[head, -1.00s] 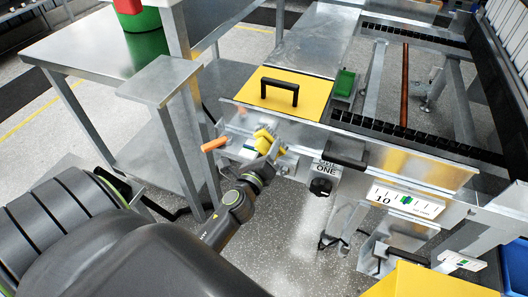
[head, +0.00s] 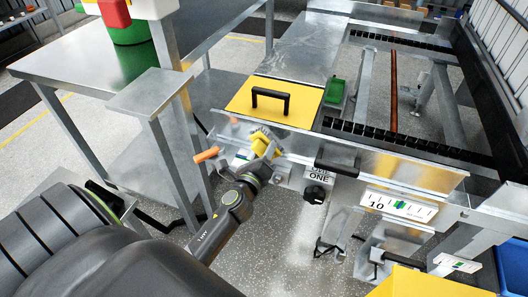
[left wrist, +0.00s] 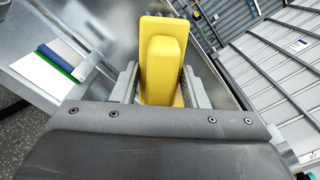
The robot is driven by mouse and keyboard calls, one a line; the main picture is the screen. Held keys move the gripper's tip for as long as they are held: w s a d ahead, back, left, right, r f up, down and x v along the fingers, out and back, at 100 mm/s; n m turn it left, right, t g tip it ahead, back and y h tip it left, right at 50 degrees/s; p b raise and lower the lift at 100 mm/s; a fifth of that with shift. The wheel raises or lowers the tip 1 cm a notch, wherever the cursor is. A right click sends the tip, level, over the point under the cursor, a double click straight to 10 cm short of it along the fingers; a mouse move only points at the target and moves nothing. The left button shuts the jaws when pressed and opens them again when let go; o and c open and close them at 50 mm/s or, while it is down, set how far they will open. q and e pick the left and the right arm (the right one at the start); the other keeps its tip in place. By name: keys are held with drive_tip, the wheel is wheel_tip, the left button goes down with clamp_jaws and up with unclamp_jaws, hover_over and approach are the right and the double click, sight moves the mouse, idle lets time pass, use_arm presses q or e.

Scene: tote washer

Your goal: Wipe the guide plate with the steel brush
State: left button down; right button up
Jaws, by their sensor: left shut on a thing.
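My left gripper (head: 264,147) is shut on a yellow block-shaped tool (head: 260,138) with a raised grip, which looks like the brush; it fills the jaws in the left wrist view (left wrist: 162,62). Its bristles are hidden. The gripper is at the machine's front side, below the yellow cover. A long upright steel plate (head: 400,166) runs along the conveyor's front edge, to the right of the gripper; it may be the guide plate, but I cannot tell for sure. I cannot tell whether the tool touches steel. My right gripper is not in view.
An orange handle (head: 206,155) sticks out left of the gripper. The yellow cover (head: 272,101) has a black handle. A black knob (head: 314,193) and a white scale plate (head: 398,205) are on the machine's front. A steel table (head: 95,65) stands at the left.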

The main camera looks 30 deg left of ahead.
sight(285, 138)
use_arm(q)
drive_tip(key=shift+w, duration=0.1)
drive_tip(key=shift+x, duration=1.4)
drive_tip(key=shift+d, duration=0.1)
drive_tip(key=shift+w+d, duration=0.2)
drive_tip(key=shift+d, duration=0.75)
drive_tip(key=shift+w+d, duration=0.25)
drive_tip(key=shift+d, duration=0.65)
drive_tip(key=shift+a, duration=0.15)
drive_tip(key=shift+s+a, duration=0.25)
drive_tip(key=shift+a, duration=0.65)
drive_tip(key=shift+s+a, duration=0.2)
drive_tip(key=shift+a, duration=0.75)
